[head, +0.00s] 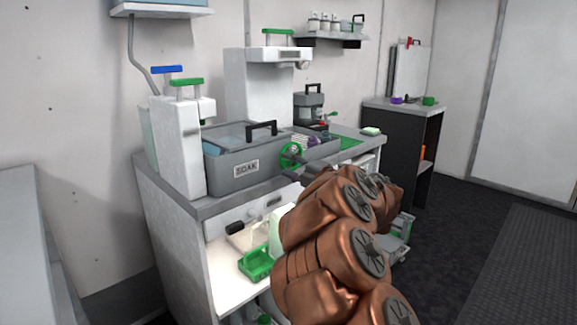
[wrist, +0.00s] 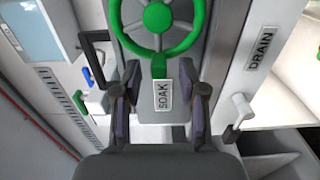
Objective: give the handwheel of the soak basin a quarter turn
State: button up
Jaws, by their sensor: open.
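The soak basin (head: 225,178) is a grey tub with a SOAK label (head: 246,168) and a black handle, standing on the counter. Its green handwheel (head: 291,155) is at the right end of the basin's front. The wheel (wrist: 157,17) also shows at the top of the wrist view, partly cut off by the frame edge, with a SOAK plate (wrist: 163,95) below it. My gripper (wrist: 165,100) is open and empty, its fingers either side of the plate in the picture. In the head view my gripper (head: 303,175) is close to the wheel, partly hidden by my copper arm.
White dispensers with blue (head: 167,69) and green (head: 187,82) handles stand left of the basin. A DRAIN label (wrist: 262,48) and a white lever (wrist: 241,108) show right of the gripper. A green tray (head: 257,265) sits below the counter. The floor at right is clear.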

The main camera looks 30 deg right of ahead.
jog(key=v, duration=1.1)
jog(key=s+d+r+m+g+h+p, duration=0.1)
jog(key=d+r+m+g+h+p, duration=0.15)
jog(key=r+m+h+p, duration=0.45)
jog(key=s+d+r+m+g+h+p, duration=0.1)
jog(key=s+d+r+m+h+p, duration=0.15)
jog(key=r+m+h+p, duration=0.55)
jog(key=s+a+f+m+g+y+p, duration=0.3)
jog(key=s+a+g+p, duration=0.15)
jog(key=s+a, duration=0.3)
jog(key=s+a+f+m+g+y+p, duration=0.3)
jog(key=s+a+f+m+g, duration=0.15)
jog(key=s+a, duration=0.3)
jog(key=s+a+n+g+y+p, duration=0.1)
jog(key=s+a+g+y+p, duration=0.4)
jog(key=s+a, duration=1.1)
jog(key=shift+s+a+r+n+g, duration=0.25)
jog(key=shift+s+n+g, duration=0.1)
jog(key=shift+g, duration=0.6)
